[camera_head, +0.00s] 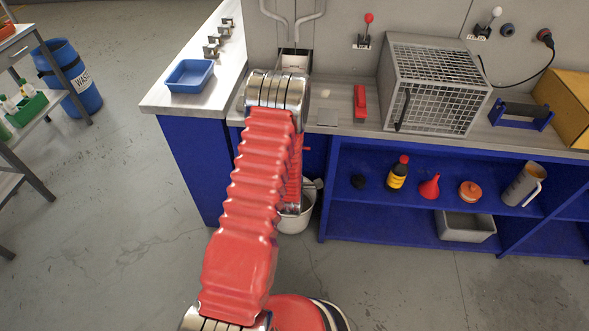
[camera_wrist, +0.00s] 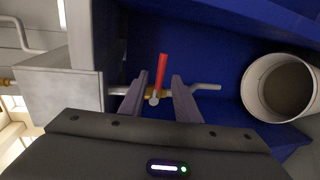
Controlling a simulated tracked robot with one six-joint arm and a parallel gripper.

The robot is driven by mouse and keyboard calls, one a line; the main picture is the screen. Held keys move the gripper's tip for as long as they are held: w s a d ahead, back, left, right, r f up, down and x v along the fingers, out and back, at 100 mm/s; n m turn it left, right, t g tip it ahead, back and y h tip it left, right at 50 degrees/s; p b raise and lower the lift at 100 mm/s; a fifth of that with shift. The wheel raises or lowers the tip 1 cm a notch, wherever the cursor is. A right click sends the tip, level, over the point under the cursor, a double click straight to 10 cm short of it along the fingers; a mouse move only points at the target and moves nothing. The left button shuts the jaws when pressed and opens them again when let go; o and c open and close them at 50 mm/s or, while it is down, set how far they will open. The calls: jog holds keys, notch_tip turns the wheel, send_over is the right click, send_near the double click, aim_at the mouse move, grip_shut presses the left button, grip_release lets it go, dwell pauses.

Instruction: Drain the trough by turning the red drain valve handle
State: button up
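The red drain valve handle (camera_wrist: 161,70) shows in the wrist view as a straight red lever on a small metal valve with a brass-coloured fitting (camera_wrist: 154,95). The valve sits on a pipe from a grey box (camera_wrist: 60,95), which looks like the trough; the pipe's bent outlet (camera_wrist: 206,87) points right. My gripper (camera_wrist: 159,78) is open, with one finger on each side of the handle. I cannot tell whether either finger touches it. In the head view my red-sleeved arm hides the valve and most of the gripper.
A white bucket (camera_wrist: 282,88) stands close to the outlet; it also shows under the bench in the head view (camera_head: 297,222). Blue bench panels (camera_head: 192,165) close in the space. A bottle (camera_head: 398,174) and a red funnel (camera_head: 429,187) stand on the shelf to the right.

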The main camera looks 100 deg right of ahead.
jog(key=v, duration=1)
jog(key=shift+w, duration=0.15)
dwell(0.5)
